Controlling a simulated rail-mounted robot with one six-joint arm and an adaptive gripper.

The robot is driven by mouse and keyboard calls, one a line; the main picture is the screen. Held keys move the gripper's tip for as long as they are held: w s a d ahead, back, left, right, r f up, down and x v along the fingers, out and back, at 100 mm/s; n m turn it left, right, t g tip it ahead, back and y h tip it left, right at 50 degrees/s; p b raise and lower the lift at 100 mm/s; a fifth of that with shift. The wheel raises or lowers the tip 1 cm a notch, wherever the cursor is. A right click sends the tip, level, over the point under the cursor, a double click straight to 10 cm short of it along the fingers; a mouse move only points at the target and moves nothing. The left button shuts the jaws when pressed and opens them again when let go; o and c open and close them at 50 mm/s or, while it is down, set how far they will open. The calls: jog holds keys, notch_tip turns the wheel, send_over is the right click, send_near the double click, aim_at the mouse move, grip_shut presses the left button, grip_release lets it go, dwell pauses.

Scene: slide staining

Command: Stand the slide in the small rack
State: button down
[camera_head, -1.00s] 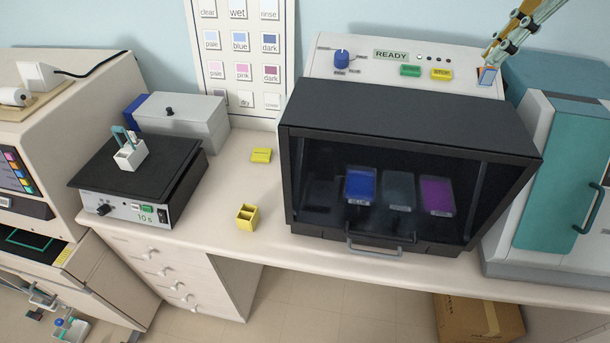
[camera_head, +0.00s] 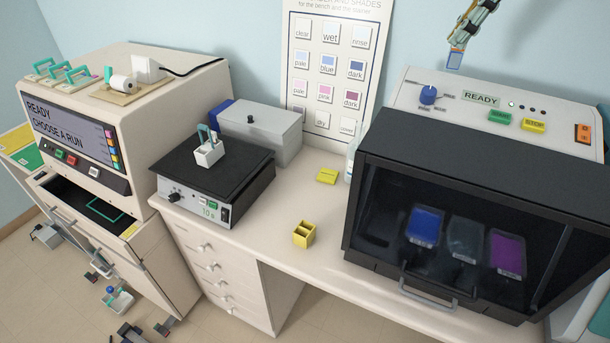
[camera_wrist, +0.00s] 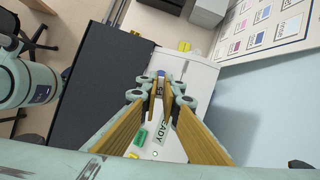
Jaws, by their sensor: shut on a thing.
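My gripper (camera_head: 463,43) is at the top right of the head view, above the back of the stainer, shut on a small slide (camera_head: 455,59) that hangs below the fingertips. The slide has a blue-grey face with some orange at its edge. In the wrist view the fingers (camera_wrist: 160,92) are closed together around the slide (camera_wrist: 160,86), seen nearly edge-on. The small yellow rack (camera_head: 304,235) stands on the bench near its front edge, with open compartments on top that look empty. The rack is well apart from my gripper, to the lower left.
The black-hooded stainer (camera_head: 450,170) reads READY and stands right of the rack. A yellow block (camera_head: 327,176) lies behind the rack. A hotplate (camera_head: 212,172) carries a white holder (camera_head: 208,153) with a teal handle. A bottle (camera_head: 351,160) stands beside the stainer. Bench around the rack is clear.

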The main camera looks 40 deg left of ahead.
jog(key=s+a+f+n+g, duration=0.1)
jog(key=s+a+f+n, duration=0.15)
jog(key=a, duration=0.55)
jog(key=s+a+f+n+g, duration=0.15)
jog(key=s+a, duration=0.25)
jog(key=a, duration=0.4)
jog(key=s+a+f+n+t+h+p, duration=0.1)
jog(key=s+a+f+n+h, duration=0.1)
jog(key=s+f+n, duration=0.3)
jog(key=s+a+f+n+t+h+p, duration=0.1)
jog(key=s+f+n, duration=0.5)
jog(key=f+n, duration=0.8)
jog(key=s+a+f+n+t+h+p, duration=0.2)
jog(key=s+f+n+h, duration=0.3)
jog(key=f, duration=1.5)
jog(key=shift+s+a+f+n+h, duration=0.3)
jog(key=shift+s+n, duration=0.4)
jog(key=shift+n, duration=1.7)
jog(key=shift+a+f+t, duration=0.1)
jog(key=shift+f+t, duration=0.15)
jog(key=shift+f+b, duration=1.45)
jog(key=shift+f, duration=1.35)
jog(key=shift+f, duration=0.35)
jog(key=c, duration=2.8)
grip_release()
